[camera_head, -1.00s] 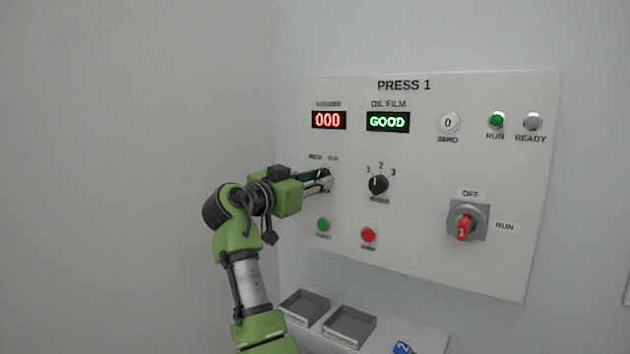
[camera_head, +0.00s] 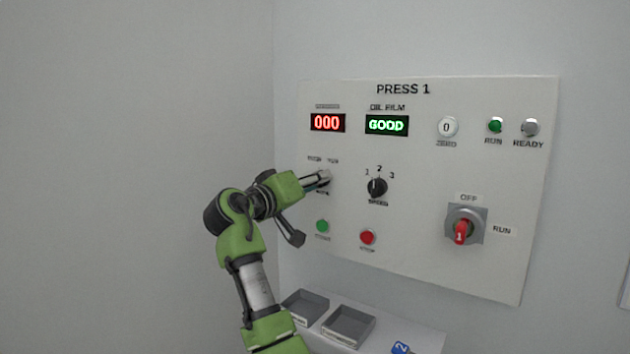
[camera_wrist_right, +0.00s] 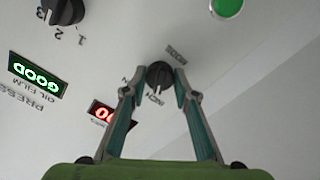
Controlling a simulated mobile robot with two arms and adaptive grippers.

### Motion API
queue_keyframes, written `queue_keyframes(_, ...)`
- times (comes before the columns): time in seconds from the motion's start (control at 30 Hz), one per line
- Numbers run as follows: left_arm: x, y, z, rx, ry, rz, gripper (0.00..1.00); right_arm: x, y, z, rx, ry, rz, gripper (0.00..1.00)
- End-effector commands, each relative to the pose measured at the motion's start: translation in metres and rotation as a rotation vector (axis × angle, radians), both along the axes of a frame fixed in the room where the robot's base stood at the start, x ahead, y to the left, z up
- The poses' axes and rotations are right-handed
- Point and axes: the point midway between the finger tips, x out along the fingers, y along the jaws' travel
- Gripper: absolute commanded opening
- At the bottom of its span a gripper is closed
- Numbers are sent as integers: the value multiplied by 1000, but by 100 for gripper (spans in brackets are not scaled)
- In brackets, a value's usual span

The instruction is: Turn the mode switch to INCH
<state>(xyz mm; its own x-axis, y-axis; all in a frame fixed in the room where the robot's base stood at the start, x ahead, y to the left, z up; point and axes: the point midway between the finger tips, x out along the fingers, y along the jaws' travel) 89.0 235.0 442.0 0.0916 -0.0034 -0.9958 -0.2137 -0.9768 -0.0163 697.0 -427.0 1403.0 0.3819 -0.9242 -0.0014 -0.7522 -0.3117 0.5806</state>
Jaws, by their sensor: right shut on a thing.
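The mode switch is a round black knob (camera_wrist_right: 159,75) on the white panel, seen in the right wrist view. My right gripper (camera_wrist_right: 156,80) has its two fingers on opposite sides of this knob and is shut on it. Small labels sit around the knob; I cannot clearly tell which one its pointer faces. In the head view my right gripper (camera_head: 324,180) is at the panel's left part, below the red display, and hides most of the switch. My left gripper is not in view.
The PRESS 1 panel (camera_head: 420,250) also carries a speed knob (camera_head: 377,188), a green button (camera_head: 322,227), a red button (camera_head: 368,237) and a red-handled rotary switch (camera_head: 461,231). Grey trays (camera_head: 348,326) stand on a shelf below. The wall to the left is clear.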

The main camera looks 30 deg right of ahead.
Motion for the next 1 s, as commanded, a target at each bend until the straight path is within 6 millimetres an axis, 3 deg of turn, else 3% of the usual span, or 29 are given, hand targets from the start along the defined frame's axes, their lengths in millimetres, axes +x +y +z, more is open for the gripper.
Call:
queue_keyframes(0.67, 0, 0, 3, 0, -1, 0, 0, 0, 0, 4, -34, 59, 3, 5)
queue_keyframes(0.7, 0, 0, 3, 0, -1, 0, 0, 0, 0, 4, -34, 59, 3, 29)
queue_keyframes(0.77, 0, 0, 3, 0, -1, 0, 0, 0, 0, 4, -34, 59, 1, 44)
queue_keyframes(1.0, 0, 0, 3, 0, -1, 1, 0, 0, 0, 2, -30, 61, 1, 44)
